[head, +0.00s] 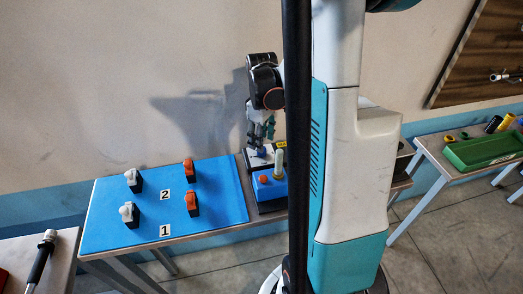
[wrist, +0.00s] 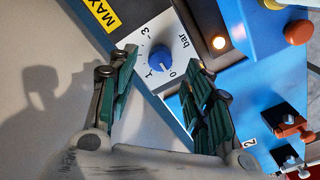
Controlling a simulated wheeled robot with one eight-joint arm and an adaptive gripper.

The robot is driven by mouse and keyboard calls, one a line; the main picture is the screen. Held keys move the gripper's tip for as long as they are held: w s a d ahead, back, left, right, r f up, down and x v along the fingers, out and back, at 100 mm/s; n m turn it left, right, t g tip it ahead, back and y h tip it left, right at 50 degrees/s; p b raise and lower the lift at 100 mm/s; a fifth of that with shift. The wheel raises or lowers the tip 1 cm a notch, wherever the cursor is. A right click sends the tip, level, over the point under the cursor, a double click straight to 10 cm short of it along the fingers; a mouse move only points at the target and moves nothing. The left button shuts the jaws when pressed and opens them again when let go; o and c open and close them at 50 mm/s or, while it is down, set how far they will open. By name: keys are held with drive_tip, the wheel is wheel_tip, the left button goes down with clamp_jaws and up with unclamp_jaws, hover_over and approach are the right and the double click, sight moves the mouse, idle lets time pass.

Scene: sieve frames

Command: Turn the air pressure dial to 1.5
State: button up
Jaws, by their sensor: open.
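The air pressure dial is a blue round knob (wrist: 161,57) on a white scale plate (wrist: 178,45) in the wrist view. The plate reads "bar", and I can make out 0, 1 and 3 around the knob. I cannot tell which mark the knob points to. My gripper (wrist: 160,62) is open, with one finger on each side of the knob in the picture. I see no clear contact between fingers and knob. In the head view my gripper (head: 259,132) points down over the dial's panel (head: 256,160), partly hiding it.
A blue box (head: 270,190) with a red button (head: 263,180) stands close by. A blue board (head: 100,221) with several switches lies left. A green tray (head: 487,151) is far right.

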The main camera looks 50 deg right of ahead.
drive_tip(key=shift+f+b, duration=0.6)
drive_tip(key=shift+f, duration=1.7)
drive_tip(key=c, duration=1.1)
